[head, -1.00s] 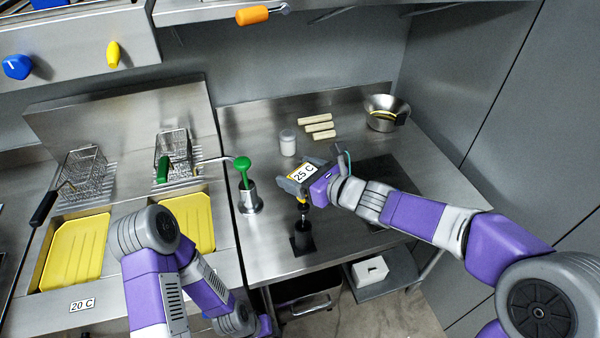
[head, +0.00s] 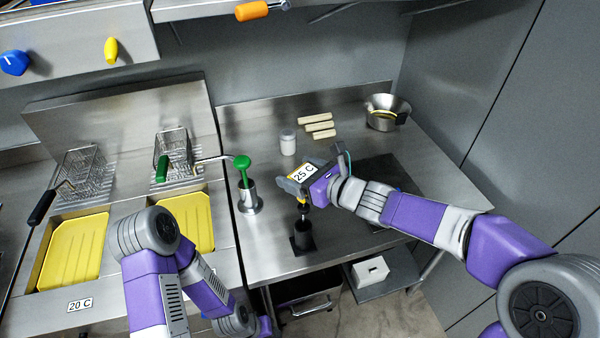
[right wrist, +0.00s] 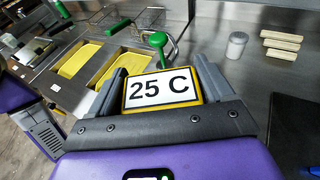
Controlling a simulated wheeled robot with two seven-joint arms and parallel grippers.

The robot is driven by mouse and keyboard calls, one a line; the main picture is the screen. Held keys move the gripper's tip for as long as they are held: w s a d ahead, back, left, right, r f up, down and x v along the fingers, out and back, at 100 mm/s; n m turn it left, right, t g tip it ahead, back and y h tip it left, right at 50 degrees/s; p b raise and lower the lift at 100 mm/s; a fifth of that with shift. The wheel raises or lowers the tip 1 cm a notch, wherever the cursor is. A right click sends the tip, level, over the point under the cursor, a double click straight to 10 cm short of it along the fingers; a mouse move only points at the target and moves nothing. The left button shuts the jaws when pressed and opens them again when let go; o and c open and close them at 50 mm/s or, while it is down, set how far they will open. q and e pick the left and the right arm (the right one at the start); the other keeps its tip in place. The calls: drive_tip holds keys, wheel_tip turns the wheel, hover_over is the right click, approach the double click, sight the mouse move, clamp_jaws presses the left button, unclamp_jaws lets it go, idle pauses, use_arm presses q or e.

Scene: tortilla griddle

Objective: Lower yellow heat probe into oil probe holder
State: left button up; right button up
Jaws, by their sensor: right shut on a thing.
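The yellow heat probe (head: 303,175) has a white display reading 25 C. My right gripper (head: 297,188) is shut on it; in the right wrist view the yellow-framed display (right wrist: 162,88) sits between the two grey fingers. The probe's dark lower part points down, above or just at the mouth of a black cylindrical holder (head: 303,236) on a square base near the table's front. I cannot tell whether the tip is inside the holder. My left arm is folded at the lower left, and its gripper does not show.
A steel cup (head: 249,204) with a green-handled tool stands left of the black holder. A white jar (head: 288,143), pale sticks (head: 318,127) and a steel bowl (head: 381,121) are farther back. Fryer baskets (head: 85,172) and yellow oil vats (head: 73,252) lie left.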

drive_tip(key=shift+f+b, duration=0.75)
drive_tip(key=shift+b, duration=0.3)
idle(0.9)
drive_tip(key=shift+f, duration=0.15)
drive_tip(key=shift+f+b, duration=2.25)
drive_tip(key=shift+b, duration=0.95)
idle(2.7)
